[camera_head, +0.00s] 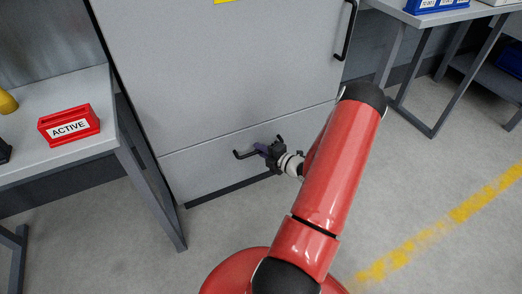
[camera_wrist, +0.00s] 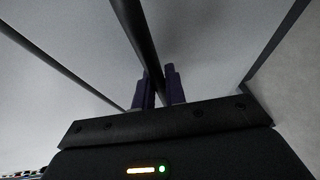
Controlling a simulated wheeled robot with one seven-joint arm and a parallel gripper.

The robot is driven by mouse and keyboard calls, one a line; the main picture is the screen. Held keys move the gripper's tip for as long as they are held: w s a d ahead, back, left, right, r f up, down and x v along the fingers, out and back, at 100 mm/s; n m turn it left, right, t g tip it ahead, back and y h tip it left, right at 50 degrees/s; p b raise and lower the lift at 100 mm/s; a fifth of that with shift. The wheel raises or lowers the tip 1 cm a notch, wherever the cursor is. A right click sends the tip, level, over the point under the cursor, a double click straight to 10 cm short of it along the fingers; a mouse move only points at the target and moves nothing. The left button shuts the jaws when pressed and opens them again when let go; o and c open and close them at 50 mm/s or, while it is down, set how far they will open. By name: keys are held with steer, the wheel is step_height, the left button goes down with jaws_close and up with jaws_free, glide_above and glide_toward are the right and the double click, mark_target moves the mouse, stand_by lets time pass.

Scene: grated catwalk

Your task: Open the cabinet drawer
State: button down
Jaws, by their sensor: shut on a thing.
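The grey cabinet (camera_head: 220,75) stands ahead, with a low, wide drawer (camera_head: 205,175) below its large door. The drawer front looks about flush with the door, with a thin seam between them. A black bar handle (camera_head: 240,155) runs across the drawer front. My gripper (camera_head: 262,149) is at the middle of this handle, shut on it. In the wrist view the handle bar (camera_wrist: 138,38) passes between the two dark purple fingers of my gripper (camera_wrist: 162,82). My gripper partly hides the handle in the head view.
A workbench (camera_head: 60,155) with a red "ACTIVE" bin (camera_head: 69,125) stands close at the cabinet's left. The door has its own black upright handle (camera_head: 346,32). Another table (camera_head: 432,16) stands at the right. The floor (camera_head: 420,200) in front is clear, with a yellow line.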

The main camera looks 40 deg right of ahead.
steer(key=s+a+p, duration=0.2)
steer(key=s, duration=0.8)
steer(key=s+a+p, duration=0.1)
steer(key=s+a, duration=0.2)
steer(key=s, duration=0.7)
steer(key=shift+s+p, duration=0.35)
steer(key=shift+s, duration=0.05)
steer(key=c, duration=1.7)
jaws_free()
steer(key=shift+s, duration=0.1)
steer(key=v, duration=0.7)
steer(key=shift+s+d, duration=0.1)
steer(key=shift+s, duration=0.2)
